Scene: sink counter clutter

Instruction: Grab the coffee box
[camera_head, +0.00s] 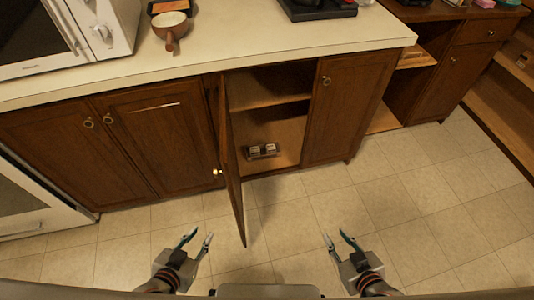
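I cannot make out a thing that is clearly the coffee box. A small dark holder (263,152) with two pale items sits low inside the open cabinet (265,130); it is too small to identify. My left gripper (197,237) is open and empty over the tiled floor, at the lower left of the cabinet's open door. My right gripper (337,237) is also open and empty over the floor, right of that door. Both are well apart from the cabinet's contents.
The open cabinet door (231,170) sticks out toward me between the grippers. On the counter (235,47) stand a microwave (70,35), a brown pan (170,29) and a black tray (317,10). An open shelf unit (412,75) stands right. Floor is clear.

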